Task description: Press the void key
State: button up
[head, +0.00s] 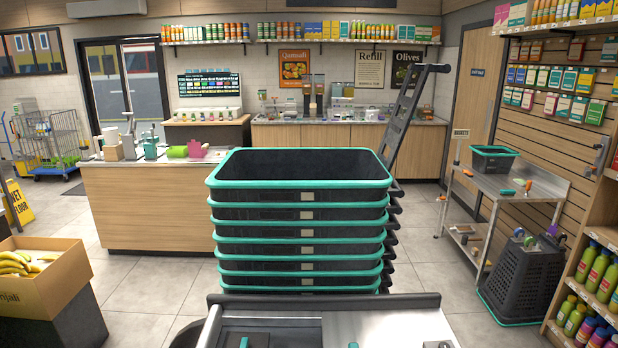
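No key marked void can be made out in the head view. The wooden counter (150,208) at left centre carries small devices, among them a grey-green one (150,148), too small to read any keys on. My gripper is not in view.
A tall stack of black baskets with teal rims (300,183) stands in the middle and hides part of the room behind. A metal-edged surface (385,328) with dark recesses lies at the bottom edge. A steel table (520,186) stands at right, a banana box (50,285) at left. Tiled floor (140,290) lies between.

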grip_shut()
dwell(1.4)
